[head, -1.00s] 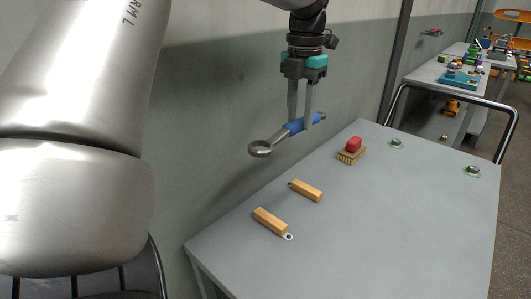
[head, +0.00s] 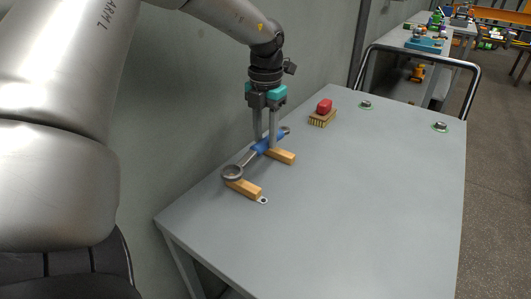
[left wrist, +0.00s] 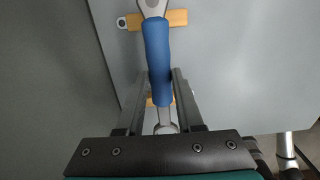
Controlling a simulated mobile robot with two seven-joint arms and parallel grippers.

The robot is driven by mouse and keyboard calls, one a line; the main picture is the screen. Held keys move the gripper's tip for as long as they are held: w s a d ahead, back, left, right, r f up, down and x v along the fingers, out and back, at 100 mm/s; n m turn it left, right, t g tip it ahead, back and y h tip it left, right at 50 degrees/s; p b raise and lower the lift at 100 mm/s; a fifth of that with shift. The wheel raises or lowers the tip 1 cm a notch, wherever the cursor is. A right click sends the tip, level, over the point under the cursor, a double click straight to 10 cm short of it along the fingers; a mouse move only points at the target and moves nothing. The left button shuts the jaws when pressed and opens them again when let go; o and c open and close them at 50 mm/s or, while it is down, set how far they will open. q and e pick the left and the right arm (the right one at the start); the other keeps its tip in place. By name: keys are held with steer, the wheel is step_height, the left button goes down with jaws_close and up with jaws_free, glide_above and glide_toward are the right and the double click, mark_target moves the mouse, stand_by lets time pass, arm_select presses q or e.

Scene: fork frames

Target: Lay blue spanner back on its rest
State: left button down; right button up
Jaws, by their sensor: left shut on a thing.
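The blue spanner (head: 261,147) has a blue grip and grey metal ends. My left gripper (head: 265,147) is shut on its blue grip, pointing down. The rest is two wooden blocks on the table: the near block (head: 246,190) with a metal tab, and the far block (head: 283,157). The spanner's ring end (head: 232,172) is over the left end of the near block in the head view. In the left wrist view the spanner (left wrist: 158,55) crosses over both blocks, one at the top (left wrist: 177,18). I cannot tell whether it touches them. My right gripper is not in view.
The grey table (head: 350,190) is clear in its middle and front. A brush with a red handle (head: 323,112) stands behind the blocks. Two small metal knobs (head: 366,104) (head: 440,126) sit at the back. A wall runs along the left, and a metal rail (head: 420,52) stands at the far end.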

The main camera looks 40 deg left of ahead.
mark_target(266, 139)
arm_select(q)
step_height(266, 139, down, 4)
steer(key=shift+r+b, duration=0.15)
steer(key=shift+b, duration=0.45)
steer(key=shift+s+f, duration=0.1)
steer(key=shift+f, duration=0.35)
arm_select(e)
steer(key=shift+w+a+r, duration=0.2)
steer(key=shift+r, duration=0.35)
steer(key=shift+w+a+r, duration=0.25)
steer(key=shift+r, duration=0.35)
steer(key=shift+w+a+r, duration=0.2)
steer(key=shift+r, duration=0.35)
arm_select(q)
steer(key=c, duration=1)
jaws_free()
steer(key=o, duration=0.5)
steer(key=shift+c, duration=0.2)
